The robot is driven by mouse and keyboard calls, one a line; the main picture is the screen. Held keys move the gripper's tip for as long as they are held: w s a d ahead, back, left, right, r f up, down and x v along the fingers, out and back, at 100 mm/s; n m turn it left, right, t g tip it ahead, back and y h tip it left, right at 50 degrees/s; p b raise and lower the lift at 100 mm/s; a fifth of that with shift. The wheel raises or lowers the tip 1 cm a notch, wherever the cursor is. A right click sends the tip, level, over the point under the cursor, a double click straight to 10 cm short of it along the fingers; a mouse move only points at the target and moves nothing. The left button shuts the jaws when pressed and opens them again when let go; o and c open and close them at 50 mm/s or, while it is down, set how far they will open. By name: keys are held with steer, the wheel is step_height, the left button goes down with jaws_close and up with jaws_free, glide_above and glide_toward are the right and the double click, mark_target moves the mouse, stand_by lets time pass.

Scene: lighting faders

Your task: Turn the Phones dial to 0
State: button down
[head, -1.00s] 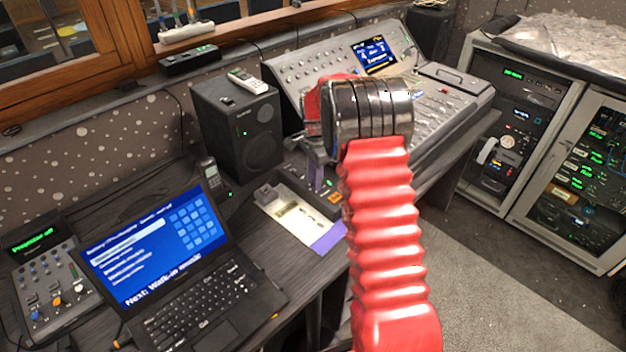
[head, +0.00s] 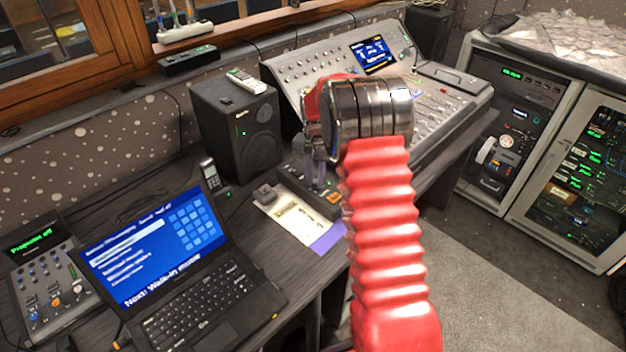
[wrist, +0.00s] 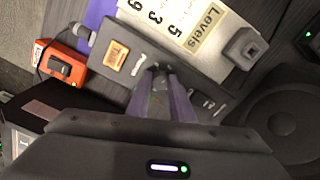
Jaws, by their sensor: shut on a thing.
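My gripper (wrist: 160,85) reaches down to a small dark control box (wrist: 192,76) in the wrist view. Its purple-grey fingers are closed around a small dark knob (wrist: 158,67) on the box's top, likely the Phones dial. The fingertips hide most of it, and I cannot read its pointer or scale. An orange Talk button (wrist: 116,57) sits beside it on the same face. In the head view my gripper (head: 316,184) stands over the same box (head: 327,206), partly behind my red arm.
A paper marked Levels (wrist: 195,22) lies beside the box, with a small dark block (wrist: 244,47) on it. An orange device (wrist: 62,66) is on the box's other side. A speaker (head: 240,135), laptop (head: 170,255) and mixing console (head: 440,110) stand around.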

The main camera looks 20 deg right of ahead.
mark_target(316, 181)
steer(key=n, duration=0.7)
steer(key=shift+s+d+f, duration=0.2)
steer(key=shift+s+d, duration=0.05)
steer(key=n, duration=0.6)
steer(key=shift+a, duration=0.1)
steer(key=c, duration=1.9)
jaws_free()
steer(key=o, duration=0.3)
steer(key=shift+w, duration=0.1)
steer(key=shift+o, duration=0.2)
steer(key=shift+a+r, duration=0.1)
steer(key=shift+w+r, duration=0.1)
step_height(316, 181, up, 14)
steer(key=shift+f, duration=0.25)
